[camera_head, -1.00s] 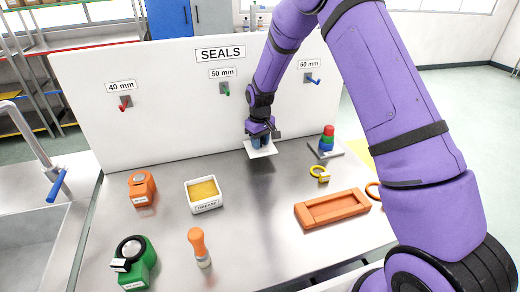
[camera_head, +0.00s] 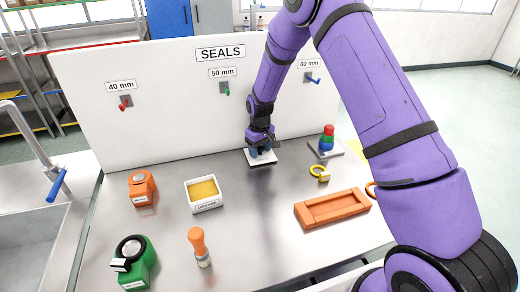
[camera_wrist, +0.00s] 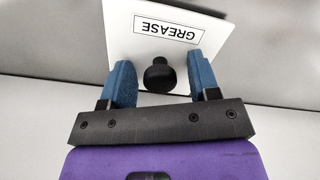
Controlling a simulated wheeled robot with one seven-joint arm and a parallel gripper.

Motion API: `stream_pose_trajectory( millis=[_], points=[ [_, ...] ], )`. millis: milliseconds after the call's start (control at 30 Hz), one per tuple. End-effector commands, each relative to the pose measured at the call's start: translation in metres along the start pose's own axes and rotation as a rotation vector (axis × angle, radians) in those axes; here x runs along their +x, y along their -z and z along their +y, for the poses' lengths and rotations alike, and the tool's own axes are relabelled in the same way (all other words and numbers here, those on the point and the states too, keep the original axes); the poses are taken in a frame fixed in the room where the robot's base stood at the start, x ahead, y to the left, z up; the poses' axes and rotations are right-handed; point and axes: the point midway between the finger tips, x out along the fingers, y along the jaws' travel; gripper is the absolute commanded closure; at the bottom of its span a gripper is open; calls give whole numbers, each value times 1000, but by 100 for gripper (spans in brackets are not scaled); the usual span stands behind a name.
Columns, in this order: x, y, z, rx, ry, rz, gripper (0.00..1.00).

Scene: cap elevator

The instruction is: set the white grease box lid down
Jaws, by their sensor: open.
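The white grease box lid (camera_head: 261,162) is at the back middle of the steel table, near the white seals panel. In the wrist view the lid (camera_wrist: 150,32) carries a GREASE label and a round black knob (camera_wrist: 159,76). My gripper (camera_head: 261,151) is right over the lid. In the wrist view its blue fingers (camera_wrist: 160,78) stand open on either side of the knob, with gaps between. I cannot tell for certain whether the lid lies flat on the table. The white grease box (camera_head: 204,206) stands open to the left with yellow grease inside.
An orange tray (camera_head: 334,220) lies to the right. A yellow ring (camera_head: 319,172) and a stack of colored rings (camera_head: 327,141) are right of the lid. An orange-handled brush (camera_head: 198,247), orange block (camera_head: 142,188) and green device (camera_head: 134,262) stand left. The table's middle is clear.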

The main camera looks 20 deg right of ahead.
Motion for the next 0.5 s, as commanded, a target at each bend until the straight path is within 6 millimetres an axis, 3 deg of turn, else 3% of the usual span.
stream_pose_trajectory(
  millis=[233, 500],
  points=[
    [-16, 1, 0, 0, -1, 3, 44],
    [-69, 0, 0, 0, -1, 4, 44]
  ],
)
